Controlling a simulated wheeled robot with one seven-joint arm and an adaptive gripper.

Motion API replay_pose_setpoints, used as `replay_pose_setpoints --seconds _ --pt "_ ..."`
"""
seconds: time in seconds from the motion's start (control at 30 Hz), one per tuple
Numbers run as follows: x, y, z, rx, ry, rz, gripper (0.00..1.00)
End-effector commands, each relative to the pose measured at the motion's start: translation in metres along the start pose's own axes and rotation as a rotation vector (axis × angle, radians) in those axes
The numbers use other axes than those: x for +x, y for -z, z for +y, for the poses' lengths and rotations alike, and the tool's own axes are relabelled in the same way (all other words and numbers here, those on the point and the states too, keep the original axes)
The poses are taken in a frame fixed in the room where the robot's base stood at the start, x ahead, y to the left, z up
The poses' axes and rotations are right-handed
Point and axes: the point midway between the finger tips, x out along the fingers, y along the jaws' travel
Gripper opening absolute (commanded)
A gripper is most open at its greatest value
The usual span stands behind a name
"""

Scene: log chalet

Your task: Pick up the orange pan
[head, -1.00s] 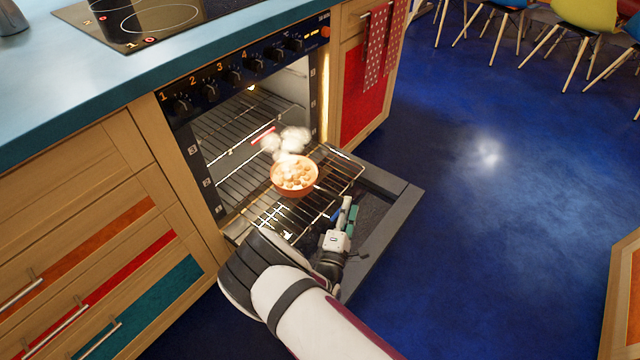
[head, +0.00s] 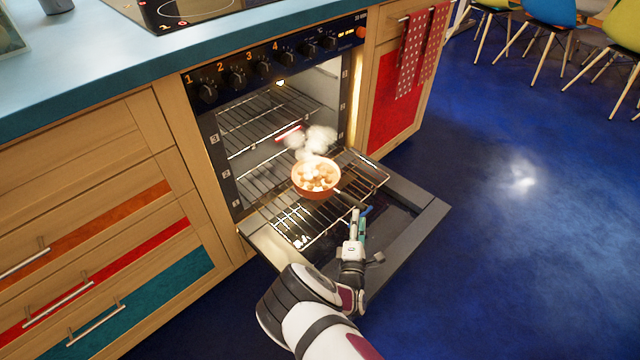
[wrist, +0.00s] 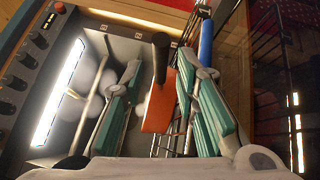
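The orange pan (head: 316,192) holds pale round food and steams on the pulled-out oven rack. Its dark handle points right and toward me in the head view. My gripper (head: 360,212) is near the handle's end, above the front part of the rack and the open oven door. In the wrist view, the teal-padded fingers of my gripper (wrist: 168,80) are spread apart. The pan's orange side (wrist: 158,105) and dark handle (wrist: 160,55) appear between them, with gaps on both sides. I cannot tell exactly how deep the handle lies between the fingers.
The oven door (head: 415,215) is folded down below the rack (head: 290,215). Drawers (head: 90,260) stand left of the oven, and a blue counter (head: 70,80) runs above. Red towels (head: 412,55) hang at right.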

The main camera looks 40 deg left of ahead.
Motion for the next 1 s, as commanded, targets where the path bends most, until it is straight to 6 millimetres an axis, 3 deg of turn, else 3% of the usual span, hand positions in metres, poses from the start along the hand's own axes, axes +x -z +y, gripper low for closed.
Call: replay_pose_setpoints --seconds 0.4,0.7,0.73,0.83,1.0 --pt "0.047 0.001 -0.003 0.001 -0.001 -0.001 0.28" --pt "0.052 0.001 -0.001 0.001 0.0 0.0 0.28" --pt "0.052 0.001 -0.001 0.001 0.0 0.0 0.26" --pt "0.052 0.0 -0.001 0.001 0.0 0.0 0.03" --pt "0.052 0.0 -0.001 0.001 0.0 -0.001 0.0"
